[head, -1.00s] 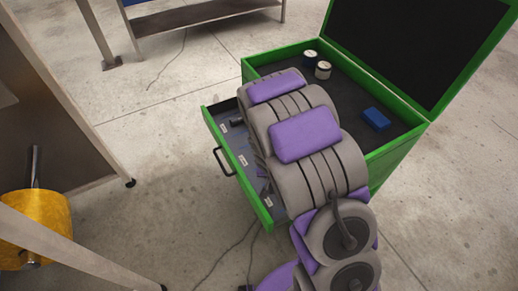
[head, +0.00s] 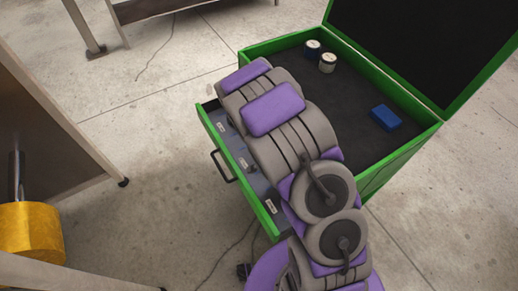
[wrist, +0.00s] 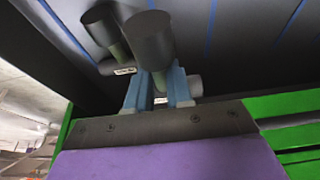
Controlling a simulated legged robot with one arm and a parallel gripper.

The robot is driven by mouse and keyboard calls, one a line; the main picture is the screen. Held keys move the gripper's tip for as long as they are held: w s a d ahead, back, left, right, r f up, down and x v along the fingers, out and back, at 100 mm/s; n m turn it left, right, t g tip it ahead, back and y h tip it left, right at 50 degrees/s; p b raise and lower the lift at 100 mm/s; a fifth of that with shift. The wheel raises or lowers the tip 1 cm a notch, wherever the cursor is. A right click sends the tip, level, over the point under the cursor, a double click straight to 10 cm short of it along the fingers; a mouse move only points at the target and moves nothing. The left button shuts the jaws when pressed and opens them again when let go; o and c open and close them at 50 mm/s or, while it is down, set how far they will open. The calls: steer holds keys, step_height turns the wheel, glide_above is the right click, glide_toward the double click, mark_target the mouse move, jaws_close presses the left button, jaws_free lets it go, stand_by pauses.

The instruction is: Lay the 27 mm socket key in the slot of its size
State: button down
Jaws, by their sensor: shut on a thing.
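In the wrist view, my gripper (wrist: 159,92) has its blue fingers shut on a dark socket key (wrist: 152,40). Its thick cylindrical head is toward the camera, above the fingers. A second dark socket key (wrist: 103,22) is to its left, over the slate drawer floor with thin blue lines. I cannot read a size on either. In the head view, the open drawer (head: 237,172) of the green cabinet shows several white labels, too small to read. My arm hides the gripper and the held key there. I cannot tell whether the held key touches the floor.
The green cabinet's top tray (head: 350,90) holds two small round tins (head: 327,62) and a blue block (head: 385,117). Its lid (head: 420,45) stands open behind. A yellow cylinder (head: 30,230) is at the lower left. The concrete floor left of the drawer is mostly clear.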

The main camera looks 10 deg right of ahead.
steer(key=w+a+f, duration=0.1)
steer(key=w, duration=0.4)
steer(key=w+a+f, duration=0.1)
steer(key=w, duration=0.3)
steer(key=w+a+f, duration=0.1)
steer(key=w, duration=0.4)
steer(key=shift+w+a+f, duration=0.15)
steer(key=shift+w+a, duration=0.15)
steer(key=shift+w, duration=0.05)
steer(key=shift+a+f, duration=0.3)
steer(key=shift+a, duration=0.1)
steer(key=b+x, duration=0.1)
steer(key=x, duration=0.2)
steer(key=shift+s+f, duration=0.15)
steer(key=shift+f, duration=0.05)
steer(key=shift+d, duration=0.15)
steer(key=c, duration=1.4)
jaws_free()
steer(key=shift+c, duration=0.2)
steer(key=o, duration=0.4)
steer(key=shift+a, duration=0.45)
steer(key=shift+d, duration=0.15)
steer(key=shift+d, duration=0.1)
